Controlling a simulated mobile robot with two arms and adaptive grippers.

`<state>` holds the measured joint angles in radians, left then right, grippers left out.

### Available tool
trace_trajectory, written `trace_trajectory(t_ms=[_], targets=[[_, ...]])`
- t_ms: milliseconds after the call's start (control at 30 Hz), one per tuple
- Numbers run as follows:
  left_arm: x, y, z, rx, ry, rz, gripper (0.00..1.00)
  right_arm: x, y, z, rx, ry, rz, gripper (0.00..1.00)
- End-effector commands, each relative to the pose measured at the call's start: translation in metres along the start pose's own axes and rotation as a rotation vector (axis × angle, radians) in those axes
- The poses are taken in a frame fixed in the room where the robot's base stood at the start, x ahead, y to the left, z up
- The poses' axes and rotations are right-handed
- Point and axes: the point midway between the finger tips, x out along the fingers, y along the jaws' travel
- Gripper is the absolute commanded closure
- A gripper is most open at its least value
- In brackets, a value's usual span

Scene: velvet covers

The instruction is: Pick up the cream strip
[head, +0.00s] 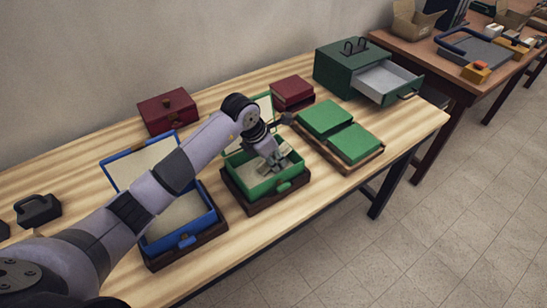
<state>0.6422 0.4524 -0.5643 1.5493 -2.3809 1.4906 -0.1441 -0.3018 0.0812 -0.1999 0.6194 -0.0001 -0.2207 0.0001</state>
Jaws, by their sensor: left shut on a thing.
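An open green box (283,187) with a pale lining stands on a dark base near the middle of the table. My left arm comes in from the left, and my left gripper (275,160) points down inside this box. It is shut on a small pale piece, which I take to be the cream strip (266,168). The fingers hide much of the piece, and I cannot tell whether it touches the box floor. My right gripper is not in view.
An open blue box (208,226) stands left of the green one. Two green lidded boxes (327,117) sit on a wooden tray (349,165) to the right. Dark red boxes (168,111) and a green cabinet (341,68) with an open drawer (389,80) stand behind.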

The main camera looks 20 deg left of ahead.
Motion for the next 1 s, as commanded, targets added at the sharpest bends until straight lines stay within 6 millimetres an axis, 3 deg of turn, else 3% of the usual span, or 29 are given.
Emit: trace_trajectory(t_ms=[300, 667, 867, 1000], targets=[[0.000, 0.000, 0.000, 0.000, -0.001, 0.000, 1.00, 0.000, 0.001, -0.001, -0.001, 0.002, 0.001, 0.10], [-0.008, 0.000, 0.004, 0.002, -0.004, 0.001, 1.00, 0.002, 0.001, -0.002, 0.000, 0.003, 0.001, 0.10], [-0.037, 0.002, 0.017, 0.003, -0.006, 0.005, 1.00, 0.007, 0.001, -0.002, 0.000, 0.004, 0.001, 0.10], [-0.071, 0.002, 0.031, 0.003, -0.007, 0.006, 1.00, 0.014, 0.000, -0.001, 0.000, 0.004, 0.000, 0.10]])
